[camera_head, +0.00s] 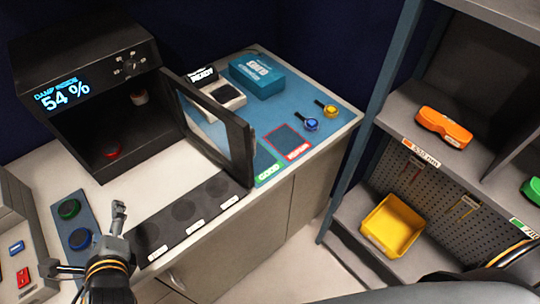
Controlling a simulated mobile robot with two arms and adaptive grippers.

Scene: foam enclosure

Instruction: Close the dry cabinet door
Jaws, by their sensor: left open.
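The black dry cabinet (85,60) stands at the upper left on the counter, its display reading 54 %. Its framed door (222,130) is swung wide open and sticks out toward the front from the cabinet's right side. Inside the dark cabinet are a red item (111,151) and a small pale item (139,97). My left gripper (118,215) is low at the left, above the counter's front part, open and empty. It is apart from the door, to the left of it. My right gripper does not show.
A black strip (185,210) with round spots and labels lies before the cabinet. A blue mat (330,115) behind the door holds a teal box (257,77) and blue and yellow knobs. Shelves at right hold an orange case (444,126) and a yellow bin (393,226).

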